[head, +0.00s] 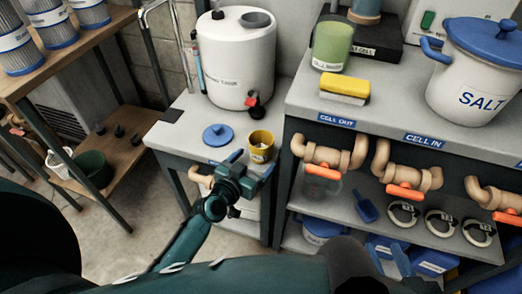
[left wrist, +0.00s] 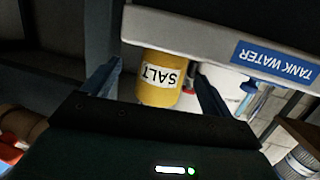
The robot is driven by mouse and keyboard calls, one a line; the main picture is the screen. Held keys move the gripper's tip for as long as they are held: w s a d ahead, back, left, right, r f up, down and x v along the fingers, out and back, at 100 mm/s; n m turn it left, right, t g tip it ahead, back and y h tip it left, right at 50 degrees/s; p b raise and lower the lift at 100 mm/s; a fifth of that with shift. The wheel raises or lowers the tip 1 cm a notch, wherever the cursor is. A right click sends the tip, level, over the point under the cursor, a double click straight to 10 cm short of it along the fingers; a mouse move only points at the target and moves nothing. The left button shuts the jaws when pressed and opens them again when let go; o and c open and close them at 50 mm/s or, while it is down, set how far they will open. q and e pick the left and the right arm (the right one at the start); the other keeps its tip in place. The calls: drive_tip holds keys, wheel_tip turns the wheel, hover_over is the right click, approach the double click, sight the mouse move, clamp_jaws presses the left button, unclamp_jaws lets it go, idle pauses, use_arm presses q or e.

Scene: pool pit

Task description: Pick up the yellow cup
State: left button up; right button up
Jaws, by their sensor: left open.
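The yellow cup (head: 261,144) stands upright on the low grey bench, near its front edge. Its white label reads SALT, upside down in the left wrist view (left wrist: 158,93). My left gripper (head: 251,165) is open and empty, just in front of the cup. In the left wrist view its two blue fingers (left wrist: 158,82) appear on either side of the cup, with a gap to each. My right arm shows dark at the bottom of the head view; blue finger-like tips (head: 390,260) show beside it, and their opening is unclear.
A blue lid (head: 217,134) lies left of the cup, and a large white tank (head: 236,60) stands behind. To the right, a higher bench (head: 300,97) carries pipes with orange handles (head: 323,171). A TANK WATER label (left wrist: 275,62) marks the low bench's edge.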

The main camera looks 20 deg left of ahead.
sight(266, 144)
use_arm(q)
drive_tip(key=shift+a+r+b+x, duration=0.15)
drive_tip(key=shift+r+b+x, duration=0.05)
drive_tip(key=shift+x, duration=1.15)
drive_tip(key=shift+a+r+b+x, duration=0.1)
drive_tip(key=shift+r+b+x, duration=0.05)
drive_tip(key=shift+x, duration=1.2)
drive_tip(key=shift+w, duration=0.1)
drive_tip(key=shift+c, duration=0.4)
drive_tip(key=c, duration=1)
